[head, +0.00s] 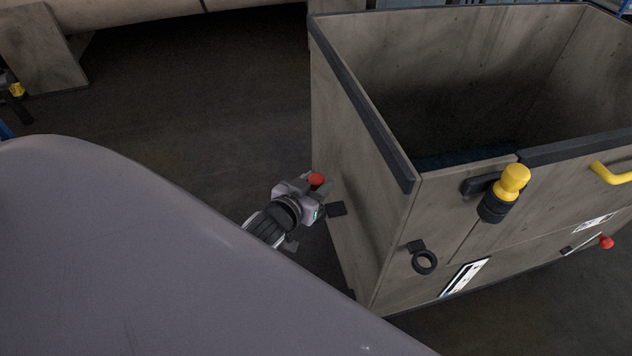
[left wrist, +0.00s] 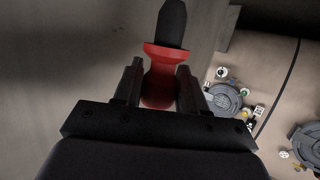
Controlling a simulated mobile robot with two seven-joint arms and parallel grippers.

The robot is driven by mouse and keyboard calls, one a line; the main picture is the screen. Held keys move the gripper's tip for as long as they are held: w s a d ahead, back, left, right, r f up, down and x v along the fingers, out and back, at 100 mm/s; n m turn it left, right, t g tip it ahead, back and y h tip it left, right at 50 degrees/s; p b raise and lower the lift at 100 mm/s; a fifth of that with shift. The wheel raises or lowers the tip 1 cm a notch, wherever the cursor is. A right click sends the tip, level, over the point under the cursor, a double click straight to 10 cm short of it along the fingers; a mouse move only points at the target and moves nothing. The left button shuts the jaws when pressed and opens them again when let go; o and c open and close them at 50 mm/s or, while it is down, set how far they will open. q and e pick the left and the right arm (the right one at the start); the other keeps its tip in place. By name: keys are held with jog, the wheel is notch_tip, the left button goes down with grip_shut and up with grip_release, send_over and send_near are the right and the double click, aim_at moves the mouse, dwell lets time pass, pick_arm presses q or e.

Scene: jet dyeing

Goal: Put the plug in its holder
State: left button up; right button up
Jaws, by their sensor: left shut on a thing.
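The plug shows as a red body with a black tapered end (left wrist: 162,62) in the left wrist view; a red part of it (head: 316,180) shows in the head view. My left gripper (head: 318,196) is shut on the plug, close to the left side of the grey-brown cart (head: 405,225). The plug's black end points away from the fingers. A black ring (head: 424,262), which looks like a holder, sticks out from the cart's front face. It is empty and lies right of my gripper, lower in the picture. My right gripper is not in view.
A yellow-knobbed black fitting (head: 510,185) and a yellow handle (head: 612,174) stick out from the cart's front. A red knob (head: 606,242) is low on the right. Dark floor is clear behind.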

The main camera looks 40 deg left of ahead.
pick_arm(q)
jog(key=shift+f+b, duration=0.75)
jog(key=shift+f, duration=0.4)
jog(key=shift+f+b, duration=0.6)
jog(key=shift+f, duration=0.25)
jog(key=shift+f+b, duration=0.35)
jog(key=shift+f, duration=0.3)
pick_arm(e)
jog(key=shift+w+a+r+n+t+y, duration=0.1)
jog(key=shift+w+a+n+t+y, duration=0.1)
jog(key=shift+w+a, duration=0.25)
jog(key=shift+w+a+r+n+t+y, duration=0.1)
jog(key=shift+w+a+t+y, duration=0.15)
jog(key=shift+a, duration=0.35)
pick_arm(q)
jog(key=shift+f, duration=0.1)
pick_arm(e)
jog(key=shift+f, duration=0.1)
pick_arm(q)
jog(key=o, duration=1.2)
jog(key=shift+s, duration=0.1)
